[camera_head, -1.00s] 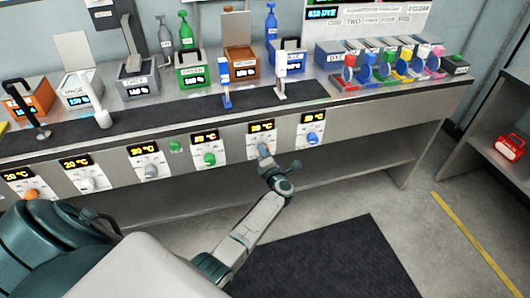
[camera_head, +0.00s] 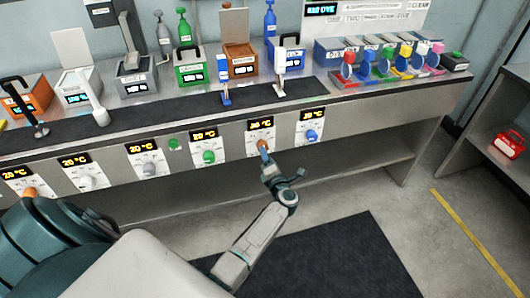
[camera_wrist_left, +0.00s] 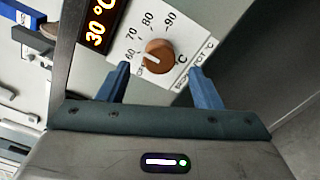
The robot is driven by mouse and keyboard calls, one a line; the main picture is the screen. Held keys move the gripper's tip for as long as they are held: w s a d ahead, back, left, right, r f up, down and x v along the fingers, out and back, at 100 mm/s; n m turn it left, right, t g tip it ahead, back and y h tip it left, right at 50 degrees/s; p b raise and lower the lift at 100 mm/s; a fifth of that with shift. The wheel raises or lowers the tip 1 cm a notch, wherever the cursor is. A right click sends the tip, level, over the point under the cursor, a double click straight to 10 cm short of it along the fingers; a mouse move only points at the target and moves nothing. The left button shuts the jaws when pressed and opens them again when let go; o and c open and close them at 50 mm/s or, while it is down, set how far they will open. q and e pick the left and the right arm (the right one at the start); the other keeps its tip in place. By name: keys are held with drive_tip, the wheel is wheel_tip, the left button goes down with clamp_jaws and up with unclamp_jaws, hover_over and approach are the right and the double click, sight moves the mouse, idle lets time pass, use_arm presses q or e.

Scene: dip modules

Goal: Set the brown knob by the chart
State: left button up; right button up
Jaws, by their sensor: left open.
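The brown knob (camera_wrist_left: 158,57) is on a white dial plate (camera_wrist_left: 172,28) with temperature marks, and its pale pointer line lies near the low end, left of the 60 mark. In the head view the brown knob (camera_head: 262,144) is on the bench's front panel, partly hidden by my gripper. Its display (camera_head: 261,123) is lit; the wrist view shows it reading 30 °C. My left gripper (camera_wrist_left: 163,88) is open, its two blue fingers on either side and just short of the knob; it also shows in the head view (camera_head: 266,158). The chart (camera_head: 372,12) is on the back wall, partly cut off.
A blue knob (camera_head: 311,135) is to the right and a green knob (camera_head: 209,157) to the left on the same panel. An orange knob (camera_head: 30,191) is at the far left. Tanks and colored dye cups stand on the bench (camera_head: 350,99). The floor in front is clear.

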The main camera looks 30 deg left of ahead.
use_arm(q)
drive_tip(key=v, duration=0.6)
drive_tip(key=shift+b, duration=0.3)
use_arm(e)
drive_tip(key=shift+w+a+r, duration=0.1)
drive_tip(key=shift+w+r, duration=0.3)
drive_tip(key=shift+w, duration=0.3)
drive_tip(key=shift+w+a+r, duration=0.1)
drive_tip(key=shift+w+r, duration=0.3)
drive_tip(key=shift+w, duration=0.25)
